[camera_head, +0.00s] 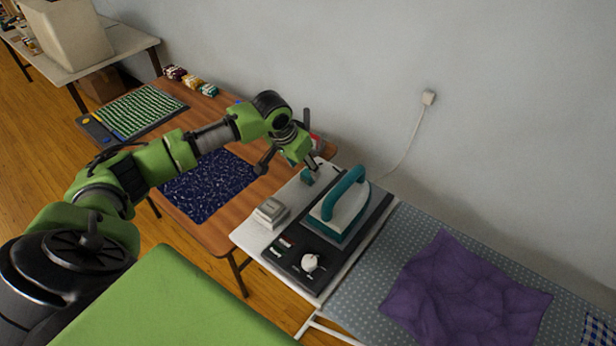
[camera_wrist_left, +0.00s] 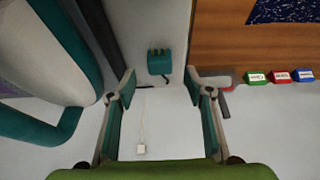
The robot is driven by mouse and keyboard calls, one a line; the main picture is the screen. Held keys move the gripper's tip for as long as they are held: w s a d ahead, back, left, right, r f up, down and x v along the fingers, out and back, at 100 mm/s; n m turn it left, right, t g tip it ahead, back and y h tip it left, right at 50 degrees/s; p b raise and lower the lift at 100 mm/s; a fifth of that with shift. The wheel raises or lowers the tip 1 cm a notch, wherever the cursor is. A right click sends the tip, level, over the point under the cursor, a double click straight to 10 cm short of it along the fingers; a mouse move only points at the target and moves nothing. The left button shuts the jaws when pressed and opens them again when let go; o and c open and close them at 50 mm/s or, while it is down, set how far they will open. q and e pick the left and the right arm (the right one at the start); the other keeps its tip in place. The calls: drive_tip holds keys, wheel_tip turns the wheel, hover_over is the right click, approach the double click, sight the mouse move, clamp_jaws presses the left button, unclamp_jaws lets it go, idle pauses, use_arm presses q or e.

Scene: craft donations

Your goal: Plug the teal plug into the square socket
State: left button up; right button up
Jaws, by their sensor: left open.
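The teal plug (camera_head: 306,177) lies on the white board beside the iron. In the left wrist view the plug (camera_wrist_left: 160,64) shows its prongs, with a short dark cord end beside it. My left gripper (camera_head: 310,165) is open just above the plug. In the left wrist view the plug lies ahead of the open, empty fingers (camera_wrist_left: 161,80), and I see no contact. A squarish pale box (camera_head: 271,210) sits at the board's left edge; I cannot tell if it is the square socket. My right gripper is not in view.
A teal-handled iron (camera_head: 342,212) stands on a dark base with a white knob (camera_head: 311,262), close right of the plug. A purple cloth (camera_head: 460,290) lies on the dotted ironing board. A white wall outlet (camera_head: 428,97) has a cord. Small coloured boxes (camera_head: 190,82) line the wooden table.

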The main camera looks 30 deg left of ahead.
sight(308, 173)
use_arm(q)
drive_tip(key=shift+w+f+p, duration=0.2)
drive_tip(key=shift+f+p, duration=0.05)
drive_tip(key=shift+p, duration=0.05)
drive_tip(key=p+x, duration=0.1)
drive_tip(key=x, duration=0.2)
drive_tip(key=shift+w+f, duration=0.1)
drive_tip(key=shift+f, duration=0.1)
drive_tip(key=shift+w+f, duration=0.2)
drive_tip(key=shift+f, duration=0.3)
drive_tip(key=shift+c, duration=0.3)
drive_tip(key=c, duration=1.1)
